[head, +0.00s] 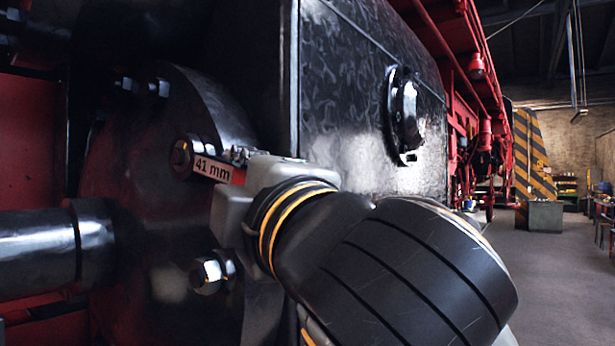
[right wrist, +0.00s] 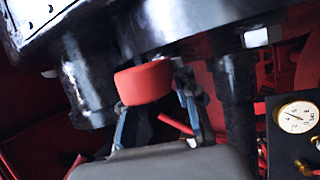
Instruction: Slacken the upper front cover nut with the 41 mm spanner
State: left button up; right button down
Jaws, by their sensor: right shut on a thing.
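The 41 mm spanner (head: 213,169) shows in the head view by its white label and a red part. My right gripper (head: 241,160) is shut on it and hides most of the handle. The spanner's label end reaches the dark reddish upper front cover nut (head: 181,157); I cannot tell whether its jaw is around the nut. The nut sits on the round dark red front cover (head: 130,225). In the right wrist view a red block-like part of the spanner (right wrist: 143,82) lies between the fingers of my right gripper (right wrist: 158,100). My left gripper is not in view.
A thick rod (head: 40,250) runs in from the left. The black cylinder casing (head: 350,110) stands close at right. A gauge (right wrist: 297,117) shows in the wrist view. Open floor lies far right.

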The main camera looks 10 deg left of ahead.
jog(key=r+p, duration=0.1)
jog(key=p, duration=0.2)
jog(key=shift+s+d+r+n+g+h, duration=0.1)
jog(key=shift+d+r+n+g+h, duration=0.1)
jog(key=shift+r+n+g+h, duration=0.15)
jog(key=shift+r, duration=0.1)
jog(key=r+g+h+p, duration=0.1)
jog(key=p, duration=0.3)
jog(key=shift+r+n, duration=0.25)
jog(key=shift+r, duration=0.05)
dwell(0.3)
